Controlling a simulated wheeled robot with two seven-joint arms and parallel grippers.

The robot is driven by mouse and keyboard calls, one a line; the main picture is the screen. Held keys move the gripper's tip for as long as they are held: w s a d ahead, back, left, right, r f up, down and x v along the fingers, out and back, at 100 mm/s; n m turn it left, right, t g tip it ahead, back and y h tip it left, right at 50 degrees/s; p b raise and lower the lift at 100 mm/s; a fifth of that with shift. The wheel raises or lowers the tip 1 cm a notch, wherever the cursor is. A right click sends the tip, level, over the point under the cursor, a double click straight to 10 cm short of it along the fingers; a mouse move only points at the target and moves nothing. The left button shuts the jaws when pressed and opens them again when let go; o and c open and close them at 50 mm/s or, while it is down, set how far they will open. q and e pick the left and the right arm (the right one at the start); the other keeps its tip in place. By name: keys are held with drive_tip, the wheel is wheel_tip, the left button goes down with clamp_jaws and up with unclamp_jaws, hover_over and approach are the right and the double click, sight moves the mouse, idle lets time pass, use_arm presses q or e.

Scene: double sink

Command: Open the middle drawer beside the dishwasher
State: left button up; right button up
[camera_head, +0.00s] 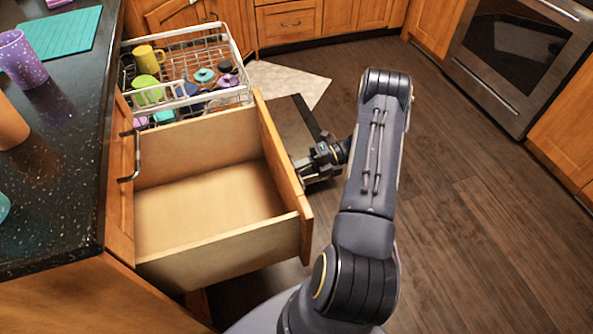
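A wooden drawer (209,206) below a closed top drawer front (121,190) is pulled far out from the cabinet and looks empty. My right gripper (304,172) is at the outer side of its front panel (280,168). The drawer's handle is hidden behind that panel, so I cannot see whether the fingers are closed on it. The dishwasher is just beyond the drawer, with its rack (190,70) out and its dark door (290,120) lowered. My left gripper is out of view.
The rack holds several cups and dishes, including a yellow mug (148,58). The dark counter (75,140) on the left carries a purple cup (20,60) and a teal mat (62,35). The wooden floor (470,220) on the right is clear up to the oven (520,55).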

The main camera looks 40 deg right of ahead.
drive_tip(key=v, duration=0.7)
drive_tip(key=shift+d+p, duration=0.3)
drive_tip(key=shift+d, duration=0.05)
drive_tip(key=shift+s, duration=0.15)
